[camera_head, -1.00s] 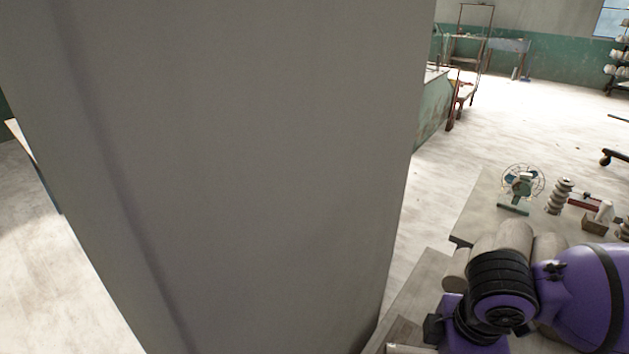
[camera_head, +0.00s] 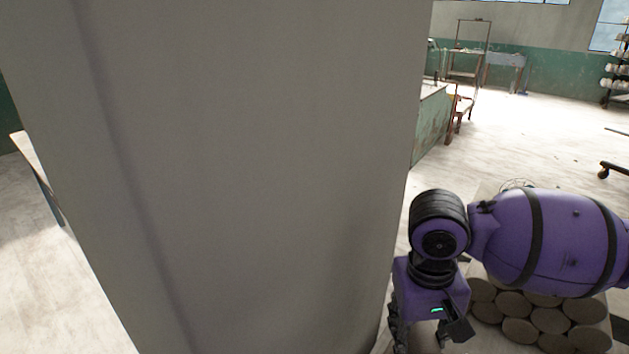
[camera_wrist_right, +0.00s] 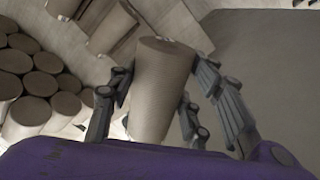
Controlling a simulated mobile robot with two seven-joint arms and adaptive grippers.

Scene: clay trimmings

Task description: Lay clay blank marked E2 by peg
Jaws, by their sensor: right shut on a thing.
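My right gripper (camera_wrist_right: 160,95) is shut on a clay blank (camera_wrist_right: 158,85), a brownish-grey cylinder held between the fingers in the right wrist view. Its round end face points toward the top of that view, and no E2 mark can be read on it. In the head view my right gripper (camera_head: 398,328) is partly visible at the bottom edge, below my purple arm; the blank cannot be made out there. My left gripper is not in view. No peg can be made out.
A wide grey upright surface (camera_head: 220,170) fills the head view's left and middle, close to my right gripper. Stacked clay cylinders (camera_head: 518,331) lie at lower right and show at left in the wrist view (camera_wrist_right: 35,83). Open floor (camera_head: 540,125) lies beyond.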

